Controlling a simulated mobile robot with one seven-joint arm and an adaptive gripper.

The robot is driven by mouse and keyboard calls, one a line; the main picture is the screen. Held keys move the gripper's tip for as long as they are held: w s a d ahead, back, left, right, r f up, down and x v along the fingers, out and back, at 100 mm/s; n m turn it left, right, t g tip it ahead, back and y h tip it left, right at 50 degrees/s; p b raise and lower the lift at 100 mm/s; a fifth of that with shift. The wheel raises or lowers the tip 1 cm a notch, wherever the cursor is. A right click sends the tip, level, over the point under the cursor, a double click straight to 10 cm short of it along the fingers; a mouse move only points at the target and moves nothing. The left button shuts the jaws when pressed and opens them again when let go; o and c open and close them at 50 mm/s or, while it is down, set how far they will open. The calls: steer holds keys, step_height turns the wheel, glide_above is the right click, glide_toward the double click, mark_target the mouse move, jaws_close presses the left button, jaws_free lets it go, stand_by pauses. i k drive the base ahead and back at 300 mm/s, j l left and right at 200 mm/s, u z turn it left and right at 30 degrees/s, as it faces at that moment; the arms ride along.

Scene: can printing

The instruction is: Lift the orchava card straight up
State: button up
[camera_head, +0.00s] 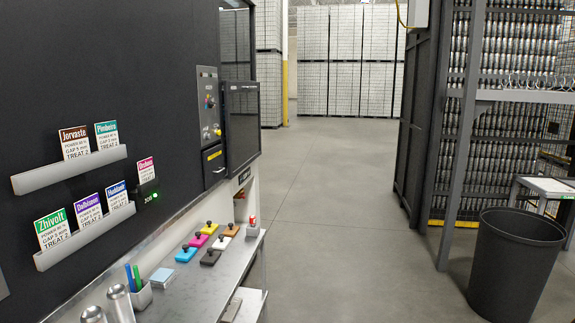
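The orchava card (146,169) is a small white card with a pink-red top band, and its lettering is small and hard to read. It stands upright on the dark wall panel at the left. Its lower edge is hidden in a small black holder (148,190) marked "JOB", which shows a green light. My gripper is not in view.
Two grey rails hold other cards: the upper rail (70,171) holds Jorvaste and a teal card, the lower rail (86,240) several more. Below, a metal shelf (205,285) carries colored blocks, a pen cup and cans. A black bin (512,270) stands right; the middle floor is clear.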

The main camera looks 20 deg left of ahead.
mark_target(146, 168)
steer(key=i+l+u, duration=0.1)
steer(key=i+u, duration=0.35)
steer(key=i, duration=0.65)
steer(key=i+u, duration=0.35)
steer(key=i, duration=0.15)
steer(key=i+l+u, duration=0.15)
steer(key=i+u, duration=0.2)
steer(key=i, duration=0.15)
steer(key=i+u, duration=0.15)
steer(key=u, duration=0.25)
steer(key=i+u, duration=0.2)
steer(key=u, duration=0.15)
steer(key=i+l+u, duration=0.1)
steer(key=u, duration=0.3)
